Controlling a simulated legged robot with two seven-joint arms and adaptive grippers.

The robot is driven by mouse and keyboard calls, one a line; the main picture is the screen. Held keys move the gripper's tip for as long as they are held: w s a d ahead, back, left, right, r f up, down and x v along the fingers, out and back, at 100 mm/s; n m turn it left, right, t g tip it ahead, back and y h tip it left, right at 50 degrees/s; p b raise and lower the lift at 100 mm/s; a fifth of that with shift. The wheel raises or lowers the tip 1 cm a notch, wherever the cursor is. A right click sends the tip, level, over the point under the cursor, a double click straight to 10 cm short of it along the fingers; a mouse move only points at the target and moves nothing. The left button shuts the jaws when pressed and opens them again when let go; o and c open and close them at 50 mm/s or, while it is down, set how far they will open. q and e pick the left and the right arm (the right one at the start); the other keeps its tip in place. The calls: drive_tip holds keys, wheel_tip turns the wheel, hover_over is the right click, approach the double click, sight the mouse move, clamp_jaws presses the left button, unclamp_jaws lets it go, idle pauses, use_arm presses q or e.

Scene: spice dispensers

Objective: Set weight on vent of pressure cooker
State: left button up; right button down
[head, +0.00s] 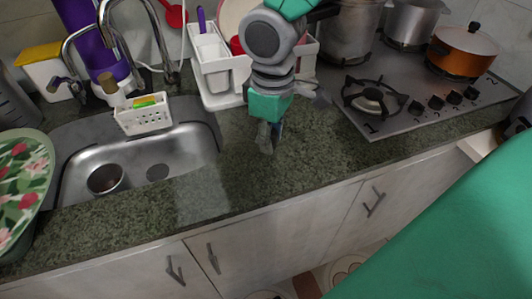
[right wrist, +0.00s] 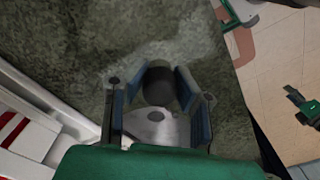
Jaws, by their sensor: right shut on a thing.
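My right gripper (head: 268,140) points down over the counter, in front of the dish rack. In the right wrist view its fingers (right wrist: 162,95) are shut on a small dark grey cylinder (right wrist: 160,84), which looks like the weight. In the head view the weight is hidden or too small to make out. Several pots stand on the stove at the upper right: a tall steel pot (head: 345,35), a lidded steel pot (head: 411,22) and an orange pot (head: 462,50). I cannot tell which is the pressure cooker, and no vent is clear.
The stove (head: 425,88) has a bare burner (head: 371,97) at its front left. A white dish rack (head: 216,72) stands behind my right gripper. A sink (head: 140,165) and a floral plate (head: 20,185) lie to the left. The counter (head: 240,190) in front is clear.

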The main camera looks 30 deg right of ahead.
sight(270, 164)
drive_tip(key=f, duration=0.2)
drive_tip(key=shift+w+f, duration=0.2)
drive_tip(key=shift+f, duration=0.2)
wheel_tip(270, 164, down, 3)
drive_tip(key=shift+s+r+b, duration=0.1)
drive_tip(key=shift+b, duration=0.35)
drive_tip(key=c, duration=1.3)
unclamp_jaws()
wheel_tip(270, 164, up, 12)
drive_tip(key=shift+r+p, duration=0.1)
drive_tip(key=shift+p, duration=1.1)
